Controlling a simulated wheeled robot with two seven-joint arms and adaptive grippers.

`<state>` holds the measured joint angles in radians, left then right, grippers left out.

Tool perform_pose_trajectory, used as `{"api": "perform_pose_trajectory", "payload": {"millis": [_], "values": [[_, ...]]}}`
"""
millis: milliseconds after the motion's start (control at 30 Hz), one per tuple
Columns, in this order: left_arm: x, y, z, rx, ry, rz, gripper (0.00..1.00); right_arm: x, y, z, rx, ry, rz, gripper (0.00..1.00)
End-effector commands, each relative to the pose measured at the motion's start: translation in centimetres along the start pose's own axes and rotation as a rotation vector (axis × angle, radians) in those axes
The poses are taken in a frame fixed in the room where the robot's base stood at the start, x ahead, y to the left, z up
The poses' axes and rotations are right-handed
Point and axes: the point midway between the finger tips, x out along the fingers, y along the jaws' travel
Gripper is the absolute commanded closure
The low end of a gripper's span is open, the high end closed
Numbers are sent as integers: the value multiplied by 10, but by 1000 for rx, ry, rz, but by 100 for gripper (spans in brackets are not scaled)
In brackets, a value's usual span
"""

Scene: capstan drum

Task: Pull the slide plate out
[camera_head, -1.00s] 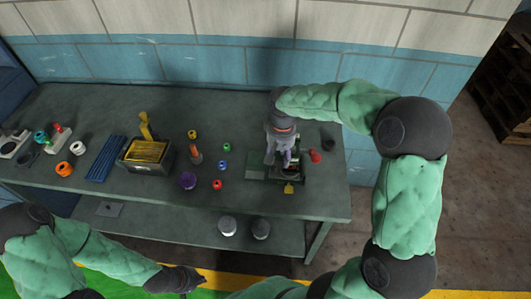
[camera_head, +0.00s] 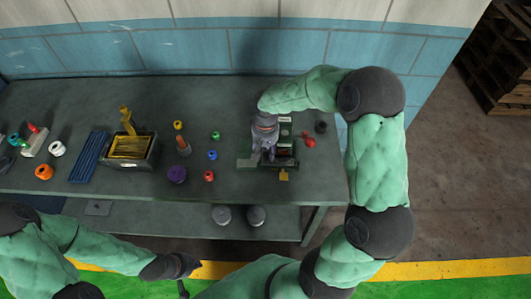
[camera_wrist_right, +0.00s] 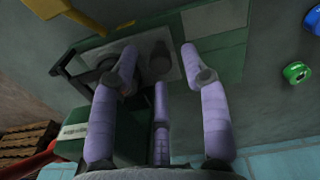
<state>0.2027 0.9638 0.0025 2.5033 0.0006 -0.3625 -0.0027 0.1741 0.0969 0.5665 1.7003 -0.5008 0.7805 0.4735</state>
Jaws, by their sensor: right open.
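The green fixture (camera_head: 284,136) stands near the right end of the bench, with a yellow tab (camera_head: 283,175) at its front. A flat green plate (camera_head: 245,163) sticks out at its left side; I cannot tell for certain if this is the slide plate. In the right wrist view the green plate (camera_wrist_right: 225,50) lies beside a grey face with a dark round part (camera_wrist_right: 160,60). My right gripper (camera_head: 264,156) is open above the fixture; its purple fingers (camera_wrist_right: 160,58) spread over the grey face. My left gripper (camera_head: 188,265) is low before the bench, its fingers unclear.
A red part (camera_head: 308,140) and a dark cup (camera_head: 321,127) stand right of the fixture. Several coloured rings, a purple knob (camera_head: 176,174) and a dark box (camera_head: 131,150) with yellow contents stand to the left. Two grey cylinders rest on the lower shelf (camera_head: 180,213).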

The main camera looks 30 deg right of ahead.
Motion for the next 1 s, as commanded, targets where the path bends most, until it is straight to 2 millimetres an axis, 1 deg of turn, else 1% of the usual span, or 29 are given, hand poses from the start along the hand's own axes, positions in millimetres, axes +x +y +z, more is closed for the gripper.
{"api": "perform_pose_trajectory", "payload": {"millis": [33,133,433,467,500,567,600,833,933,1000], "values": [[1,0,0,0,0,0,100,5,0,0,0,0,0,54],[2,-1,0,0,0,0,100,9,0,0,1,0,0,54],[2,-1,0,0,0,0,100,10,0,0,1,1,0,54],[2,-1,0,0,0,0,100,10,0,0,1,1,0,59],[2,-1,0,0,0,0,100,10,0,0,1,1,0,71],[2,-1,0,0,0,0,100,10,0,0,0,1,0,88],[2,-1,0,0,0,0,100,10,0,0,0,1,0,99],[2,-1,0,0,0,0,100,11,-2,-1,-1,0,-1,100],[3,-1,0,0,0,0,100,12,-15,-4,-4,0,-1,100],[4,-2,0,0,0,0,100,12,-31,-9,-6,2,-1,100]]}}
